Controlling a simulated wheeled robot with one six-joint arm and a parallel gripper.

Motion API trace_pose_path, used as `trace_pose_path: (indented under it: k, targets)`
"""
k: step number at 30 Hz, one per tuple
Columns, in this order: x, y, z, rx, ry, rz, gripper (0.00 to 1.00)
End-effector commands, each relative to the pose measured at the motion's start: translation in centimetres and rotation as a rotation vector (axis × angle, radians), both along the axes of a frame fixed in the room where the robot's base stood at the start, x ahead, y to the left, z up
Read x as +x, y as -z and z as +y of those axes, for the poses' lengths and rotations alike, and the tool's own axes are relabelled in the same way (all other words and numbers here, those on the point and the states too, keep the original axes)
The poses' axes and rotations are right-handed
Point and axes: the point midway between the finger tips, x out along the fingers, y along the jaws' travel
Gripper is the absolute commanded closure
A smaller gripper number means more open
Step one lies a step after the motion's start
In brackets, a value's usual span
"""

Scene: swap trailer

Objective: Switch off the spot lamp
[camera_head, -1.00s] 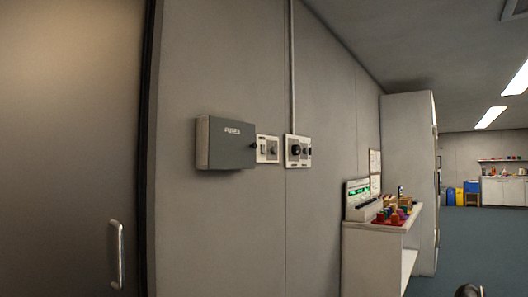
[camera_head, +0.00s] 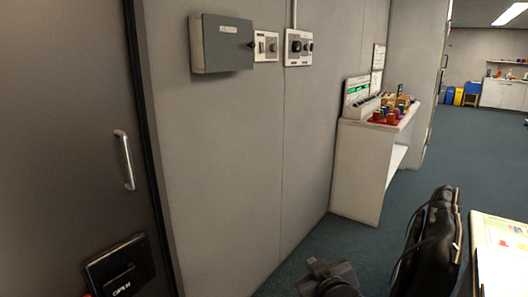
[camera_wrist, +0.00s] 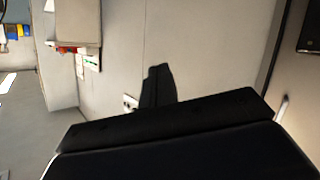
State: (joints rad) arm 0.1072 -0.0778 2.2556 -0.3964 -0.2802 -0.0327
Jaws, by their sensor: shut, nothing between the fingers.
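No spot lamp can be made out in either view. Two pale switch plates are on the grey wall: the left plate (camera_head: 259,47) beside the fuse box, and the right plate (camera_head: 292,60) with dark round knobs. Their labels are too small to read. A small plate (camera_wrist: 130,103), which one I cannot tell, shows in the wrist view, partly behind my gripper (camera_wrist: 160,70). My gripper is shut and empty, its dark fingers pointing towards the wall. In the head view a dark part, seemingly my gripper (camera_head: 332,272), is low at the bottom, apart from the plates.
A grey fuse box (camera_head: 226,45) juts from the wall. A dark door with a metal handle (camera_head: 125,160) is left. A white cabinet (camera_head: 360,165) carries a panel and coloured parts. A table (camera_head: 500,250) is at lower right. Carpet is clear beyond the cabinet.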

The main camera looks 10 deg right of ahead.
Motion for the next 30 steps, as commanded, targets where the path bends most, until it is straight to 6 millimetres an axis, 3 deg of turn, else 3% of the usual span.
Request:
trace_pose_path:
  k: [1,3,9,15,21,24,30]
  targets:
    - [1.4,-5.2,-0.6,-0.052,-0.023,-0.061,1.00]
    - [3.0,-9.8,-1.1,-0.126,-0.064,-0.142,1.00]
    - [6.3,-22.1,-2.0,-0.347,-0.198,-0.343,1.00]
    - [8.0,-32.8,-2.6,-0.577,-0.356,-0.489,1.00]
    - [8.5,-41.3,-3.4,-0.802,-0.537,-0.567,1.00]
    - [8.4,-44.3,-4.0,-0.900,-0.630,-0.579,1.00]
    - [7.9,-47.5,-5.3,-1.032,-0.773,-0.565,1.00]
